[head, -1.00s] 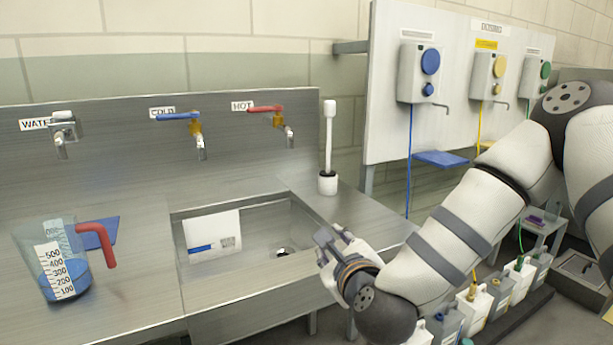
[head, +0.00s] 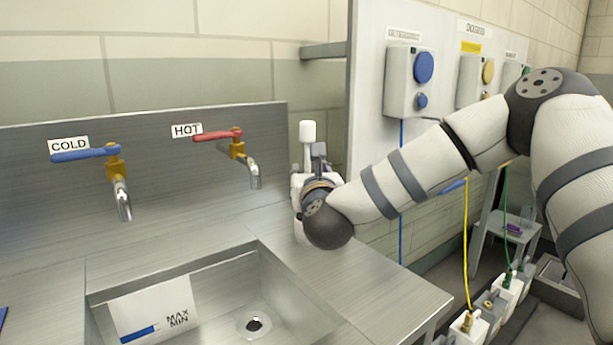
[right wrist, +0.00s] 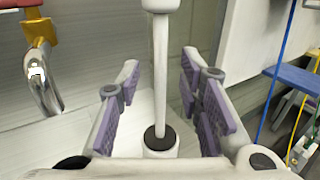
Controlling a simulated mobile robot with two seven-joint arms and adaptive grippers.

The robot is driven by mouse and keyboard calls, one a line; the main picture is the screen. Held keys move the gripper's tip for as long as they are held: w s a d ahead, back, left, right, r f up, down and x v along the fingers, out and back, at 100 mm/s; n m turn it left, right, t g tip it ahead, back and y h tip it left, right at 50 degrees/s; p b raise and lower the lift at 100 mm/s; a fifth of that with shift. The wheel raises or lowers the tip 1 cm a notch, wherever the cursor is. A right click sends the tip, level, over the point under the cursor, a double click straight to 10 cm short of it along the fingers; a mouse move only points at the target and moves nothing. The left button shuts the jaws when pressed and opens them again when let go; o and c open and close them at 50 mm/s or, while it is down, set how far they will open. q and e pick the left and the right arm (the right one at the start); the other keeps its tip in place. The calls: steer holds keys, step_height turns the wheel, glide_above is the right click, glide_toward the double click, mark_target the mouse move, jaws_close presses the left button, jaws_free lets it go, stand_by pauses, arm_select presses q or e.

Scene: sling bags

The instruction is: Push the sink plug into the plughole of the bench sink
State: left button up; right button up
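The bench sink (head: 215,280) is a steel basin with a dark round plughole (head: 255,325) in its floor. A white upright rod (head: 307,133) with a thicker top stands on the bench right of the sink. In the right wrist view the rod (right wrist: 160,75) rises from a dark disc (right wrist: 159,138) in a white cup-like base; I cannot tell for sure whether this is the plug. My right gripper (head: 316,165) is at the rod. Its purple-padded fingers (right wrist: 161,68) are open, one on each side of the rod, with gaps showing. My left gripper is not in view.
The cold tap (head: 118,175) and hot tap (head: 243,155) stick out from the steel backsplash. A white card (head: 155,308) is at the sink's left side. A wall panel with dispensers (head: 409,82) is at the right. The bench's front right corner is clear.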

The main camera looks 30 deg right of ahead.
mark_target(308, 163)
steer(key=x, duration=0.4)
steer(key=shift+w+d+r, duration=0.1)
steer(key=shift+w, duration=0.1)
steer(key=shift+r, duration=0.1)
jaws_close()
steer(key=shift+r, duration=0.1)
